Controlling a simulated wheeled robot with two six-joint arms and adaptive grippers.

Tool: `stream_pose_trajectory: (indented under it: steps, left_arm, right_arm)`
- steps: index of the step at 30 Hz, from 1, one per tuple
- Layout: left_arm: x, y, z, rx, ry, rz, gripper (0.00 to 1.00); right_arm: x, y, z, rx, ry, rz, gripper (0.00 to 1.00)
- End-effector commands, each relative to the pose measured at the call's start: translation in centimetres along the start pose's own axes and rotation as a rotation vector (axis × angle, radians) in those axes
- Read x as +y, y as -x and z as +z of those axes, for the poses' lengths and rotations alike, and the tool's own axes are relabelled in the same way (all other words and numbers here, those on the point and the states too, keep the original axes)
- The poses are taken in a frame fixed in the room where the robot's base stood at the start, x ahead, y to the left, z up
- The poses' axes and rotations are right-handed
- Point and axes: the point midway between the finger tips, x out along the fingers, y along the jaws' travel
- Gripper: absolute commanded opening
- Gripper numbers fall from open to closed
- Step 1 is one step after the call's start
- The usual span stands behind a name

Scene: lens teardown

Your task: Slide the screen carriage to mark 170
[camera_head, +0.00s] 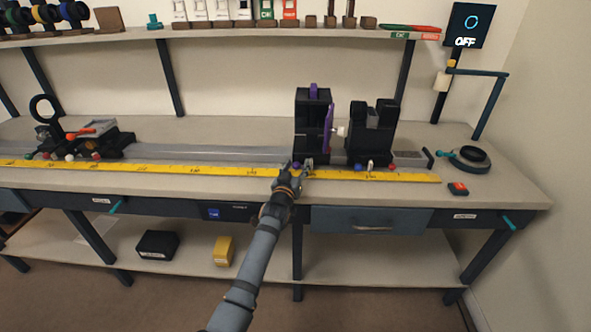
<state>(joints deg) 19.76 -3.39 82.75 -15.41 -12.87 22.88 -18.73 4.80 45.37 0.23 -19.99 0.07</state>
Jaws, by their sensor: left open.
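A black upright carriage with a purple top piece (313,128) stands on the grey rail (210,152), right of centre. A second black carriage (373,132) stands just right of it. A purple disc (329,128) and a pale knob show between them. I cannot tell for sure which one is the screen carriage. The yellow scale (190,169) runs along the rail's front; its numbers are too small to read. My left gripper (303,165) is open at the front foot of the purple-topped carriage, by a small purple knob. Whether it touches is unclear. My right gripper is out of view.
At the left end stand a black ring on a holder (44,108) and another dark carriage (98,138). A round black part (468,159) and a small red-topped block (458,188) lie at the right. The rail's middle stretch is clear.

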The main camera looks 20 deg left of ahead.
Motion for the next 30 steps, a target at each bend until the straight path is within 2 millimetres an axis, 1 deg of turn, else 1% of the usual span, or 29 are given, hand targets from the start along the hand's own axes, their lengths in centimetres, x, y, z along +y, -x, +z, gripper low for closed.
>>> stream_pose_trajectory:
  steps: [2, 5, 12, 15, 17, 21, 30]
  left_arm:
    - [0.0, 0.6, 0.1, -0.001, 0.001, 0.0, 0.48]
    - [0.0, 2.2, 0.1, -0.001, 0.002, 0.0, 0.48]
    - [0.0, 8.2, 0.2, -0.004, 0.003, -0.001, 0.48]
    - [0.0, 10.1, 0.1, -0.003, 0.003, -0.001, 0.48]
    - [0.0, 10.9, 0.2, -0.003, 0.002, -0.001, 0.48]
    - [0.0, 11.9, 0.1, -0.002, 0.001, 0.0, 0.48]
    - [0.0, 12.0, 0.1, -0.002, 0.001, 0.0, 0.48]
  right_arm:
    - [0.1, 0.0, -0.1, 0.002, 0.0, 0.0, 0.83]
    - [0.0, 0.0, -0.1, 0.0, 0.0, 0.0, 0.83]
    - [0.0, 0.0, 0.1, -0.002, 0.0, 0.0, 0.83]
    - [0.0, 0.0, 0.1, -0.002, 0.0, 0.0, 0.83]
    - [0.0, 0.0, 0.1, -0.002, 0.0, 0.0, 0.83]
    - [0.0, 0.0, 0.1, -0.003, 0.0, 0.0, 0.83]
    - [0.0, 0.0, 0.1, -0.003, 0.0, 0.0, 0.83]
